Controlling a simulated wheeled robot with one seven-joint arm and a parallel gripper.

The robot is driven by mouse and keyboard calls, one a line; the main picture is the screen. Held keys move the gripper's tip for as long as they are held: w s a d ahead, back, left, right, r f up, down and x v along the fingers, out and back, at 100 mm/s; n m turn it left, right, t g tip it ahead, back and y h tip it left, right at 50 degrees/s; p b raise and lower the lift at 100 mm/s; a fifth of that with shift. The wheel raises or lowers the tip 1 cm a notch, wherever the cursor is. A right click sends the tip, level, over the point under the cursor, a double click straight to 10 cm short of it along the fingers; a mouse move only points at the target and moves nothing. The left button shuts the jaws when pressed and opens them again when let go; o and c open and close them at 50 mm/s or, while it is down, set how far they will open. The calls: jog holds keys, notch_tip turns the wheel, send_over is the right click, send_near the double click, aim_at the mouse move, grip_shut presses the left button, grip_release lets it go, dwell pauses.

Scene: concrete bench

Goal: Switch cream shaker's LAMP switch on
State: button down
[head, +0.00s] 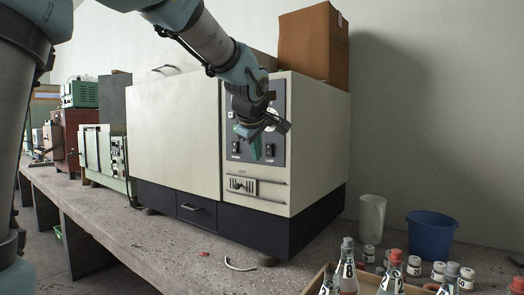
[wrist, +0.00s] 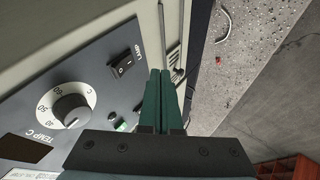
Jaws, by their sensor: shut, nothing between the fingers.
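The cream shaker (head: 175,130) is a large cream cabinet with a dark base and a dark control panel on its right part. Its LAMP switch (head: 269,151) is a small black rocker low on the panel at the right. In the wrist view the LAMP switch (wrist: 124,63) is in clear sight, with its label beside it; I cannot tell which way it is set. My gripper (head: 256,155) has green fingers, shut and empty, in front of the panel, just left of the LAMP switch. In the wrist view the fingertips (wrist: 160,73) are to the right of the switch, apart from it.
A TEMP dial (wrist: 66,108) and another small switch, partly hidden by my gripper, share the panel. A slider vent (head: 243,185) sits below. A cardboard box (head: 313,47) stands on top. Bottles, a white jug (head: 371,218) and a blue bucket (head: 430,236) are at the right.

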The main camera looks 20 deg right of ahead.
jog(key=b+v, duration=0.1)
jog(key=v, duration=0.9)
jog(key=w+a+f+m+g+y+p, duration=0.1)
jog(key=w+a+f+m+y+p, duration=0.15)
jog(key=a+f, duration=0.4)
jog(key=w+a+f+m+g+y+p, duration=0.1)
jog(key=w+a+f+p, duration=0.1)
jog(key=a+f+p, duration=0.35)
jog(key=s+a+f+m+g+p, duration=0.1)
jog(key=s+a+f, duration=0.2)
jog(key=a, duration=0.3)
jog(key=s+a+f+m+g+p, duration=0.1)
jog(key=s+a+f, duration=0.3)
jog(key=a, duration=0.3)
jog(key=s+a+f+m+g+y+p, duration=0.1)
jog(key=s+a+f+g, duration=0.1)
jog(key=a+f, duration=0.3)
jog(key=s+a, duration=0.1)
jog(key=a, duration=0.1)
jog(key=shift+s+a+p, duration=0.25)
jog(key=shift+s+p, duration=0.05)
jog(key=shift+f, duration=0.1)
